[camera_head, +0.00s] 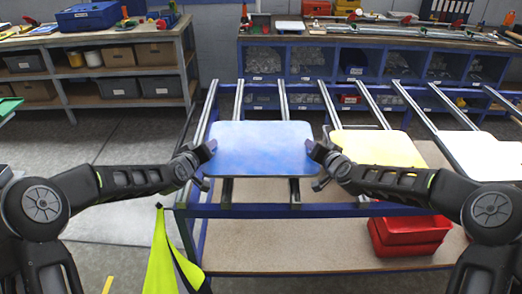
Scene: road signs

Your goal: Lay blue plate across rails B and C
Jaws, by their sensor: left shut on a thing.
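My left gripper (207,152) is shut on the plate's left edge. My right gripper (318,153) is at its right edge; its fingers are too dark and small to tell whether they are closed on it.
A yellow plate (378,148) lies on the rails to the right, with a white plate (488,155) beyond it. Red bins (408,236) sit on the rack's lower shelf. A yellow-green vest (161,257) hangs at the front left corner. Shelving stands behind.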

